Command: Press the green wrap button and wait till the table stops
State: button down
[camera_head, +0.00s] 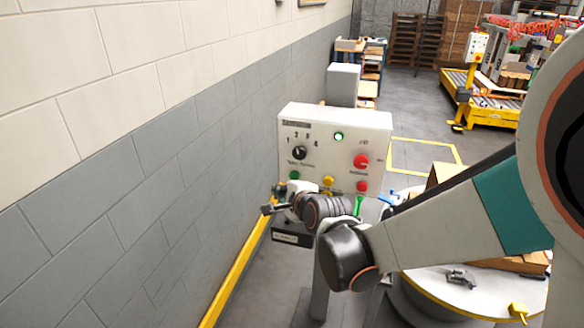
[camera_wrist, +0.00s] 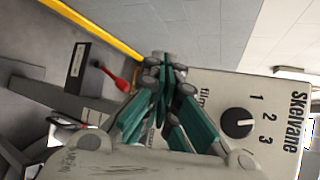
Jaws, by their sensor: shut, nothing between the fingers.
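The white control box (camera_head: 320,118) stands beside the wall in the head view, with its panel facing me. The green button (camera_head: 294,176) is at the panel's lower left; I cannot make it out in the wrist view. My gripper (camera_head: 268,209) is shut and empty, low by the panel's left edge and just below the green button. In the wrist view its teal fingers (camera_wrist: 164,80) are together, overlapping the edge of the panel (camera_wrist: 215,88). Contact with the button cannot be told. The round grey turntable (camera_head: 425,285) is at lower right, partly behind my arm.
The panel also carries a black dial (camera_head: 299,153), a lit green lamp (camera_head: 338,136), a red knob (camera_head: 361,161), a yellow button (camera_head: 328,181) and a red button (camera_head: 362,186). The wall (camera_head: 130,170) is close on the left. A yellow-framed machine (camera_head: 480,108) stands far right.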

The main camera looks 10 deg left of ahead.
aim_at(294, 176)
jog(key=shift+w+d, duration=0.2)
jog(key=shift+w, duration=0.7)
jog(key=shift+w+d, duration=0.15)
jog(key=shift+w, duration=0.75)
jog(key=shift+w, duration=0.1)
jog(key=shift+w, duration=0.3)
